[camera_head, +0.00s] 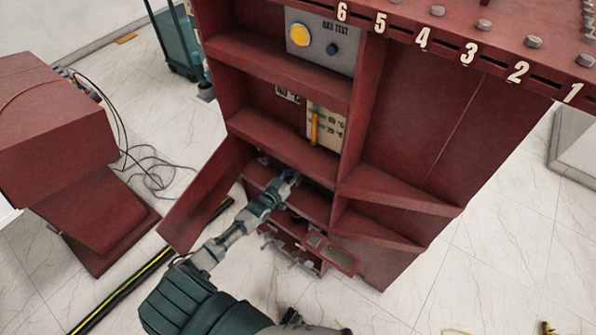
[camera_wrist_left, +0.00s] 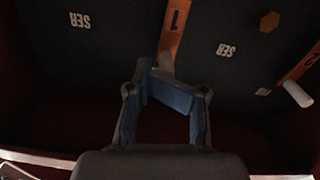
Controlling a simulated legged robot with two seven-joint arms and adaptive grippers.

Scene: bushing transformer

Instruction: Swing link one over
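Link one is the orange bar marked 1 (camera_wrist_left: 175,28) in the left wrist view. It hangs from the top edge on a dark panel, and a pale grey peg (camera_wrist_left: 166,64) shows at its lower end. My left gripper (camera_wrist_left: 148,80) has its blue-padded fingertips drawn together just beside this peg, the right pad partly covering it. I see nothing clearly held between them. In the head view my left gripper (camera_head: 287,181) reaches into a lower compartment of the red cabinet (camera_head: 290,160), where the links are hidden. My right gripper is out of view.
A second orange link (camera_wrist_left: 303,66) with a white peg (camera_wrist_left: 298,94) is to the right. An orange hex bolt (camera_wrist_left: 269,22) sits between the links. A red door flap (camera_head: 207,195) hangs open left of my arm. Shelf edges surround the compartment.

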